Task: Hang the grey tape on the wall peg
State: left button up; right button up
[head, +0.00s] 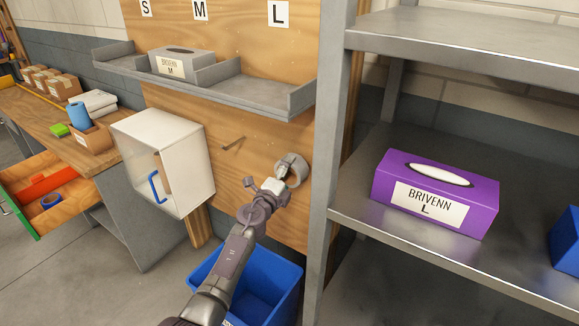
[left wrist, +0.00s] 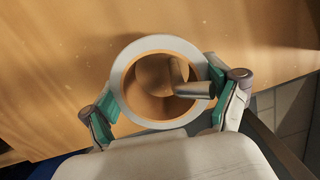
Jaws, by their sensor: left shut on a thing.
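The grey tape (head: 291,164) is a ring held flat against the wooden wall board, just left of the metal shelf post. My left gripper (head: 280,181) is shut on it. In the left wrist view the tape (left wrist: 128,106) has a grey outside and an orange-brown inner rim, with a green-padded finger on each side. A grey metal peg (left wrist: 197,90) shows in the tape's hole and overlaps its right rim, so the tape appears to be around the peg. Another peg (head: 233,144) sticks out of the board to the left, bare. My right gripper is not in view.
A white cabinet (head: 178,160) with a blue handle is on the left. A grey ledge (head: 255,93) with a BRIVENN M box is above. A blue bin (head: 270,270) stands below. A metal shelf (head: 350,214) with a purple BRIVENN box (head: 470,200) is close on the right.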

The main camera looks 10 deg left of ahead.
pick_arm(q)
jog(key=shift+s+f, duration=0.1)
jog(key=shift+f, duration=0.4)
jog(key=o, duration=1)
jog(key=shift+o, duration=0.2)
jog(key=shift+s+a+p, duration=0.1)
jog(key=shift+s+p, duration=0.05)
jog(key=shift+p, duration=0.25)
jog(key=shift+s+a+f+p, duration=0.1)
jog(key=shift+s+f+p, duration=0.2)
jog(key=shift+s, duration=0.05)
jog(key=s+a+p, duration=0.3)
jog(key=s, duration=0.6)
jog(key=shift+a+r+p, duration=0.2)
jog(key=shift+r+p, duration=0.15)
jog(key=shift+r, duration=0.1)
